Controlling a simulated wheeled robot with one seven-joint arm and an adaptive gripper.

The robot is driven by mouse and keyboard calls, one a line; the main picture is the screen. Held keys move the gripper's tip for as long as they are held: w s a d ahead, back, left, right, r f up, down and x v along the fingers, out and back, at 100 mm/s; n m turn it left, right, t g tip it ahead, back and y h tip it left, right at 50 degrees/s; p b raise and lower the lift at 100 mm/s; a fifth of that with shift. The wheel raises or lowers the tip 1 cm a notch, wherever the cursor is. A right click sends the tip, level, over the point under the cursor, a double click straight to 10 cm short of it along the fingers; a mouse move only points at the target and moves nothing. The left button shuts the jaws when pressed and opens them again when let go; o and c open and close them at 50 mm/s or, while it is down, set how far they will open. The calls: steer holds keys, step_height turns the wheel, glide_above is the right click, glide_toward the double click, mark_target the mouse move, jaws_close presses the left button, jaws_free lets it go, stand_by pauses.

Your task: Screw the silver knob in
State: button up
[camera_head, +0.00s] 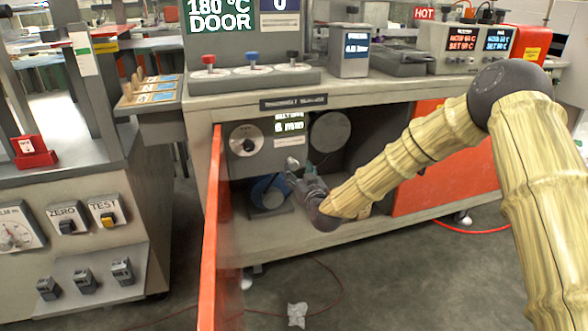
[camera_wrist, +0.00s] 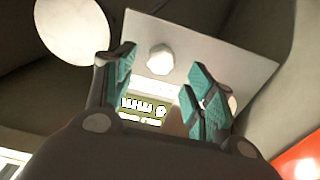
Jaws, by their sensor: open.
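A small pale silver knob (camera_head: 291,163) sticks out from the lower part of a grey panel (camera_head: 262,165) inside the open cabinet. In the wrist view the faceted knob (camera_wrist: 160,58) lies between and beyond my fingertips. My gripper (camera_head: 304,172) is inside the cabinet, just right of the knob and close to it. In the wrist view my gripper (camera_wrist: 161,68) has its teal-padded fingers spread, with nothing held between them. I cannot tell the exact gap to the knob. A lit display (camera_head: 290,124) sits above the knob.
A dial (camera_head: 246,140) sits left of the display, and a round pale disc (camera_head: 330,132) is to the right. The orange cabinet door (camera_head: 212,230) stands open at left. A blue reel-like thing (camera_head: 271,192) is on the cabinet floor.

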mark_target(295, 166)
steer(key=shift+b+x, duration=0.7)
steer(key=shift+x, duration=2.05)
steer(key=c, duration=1)
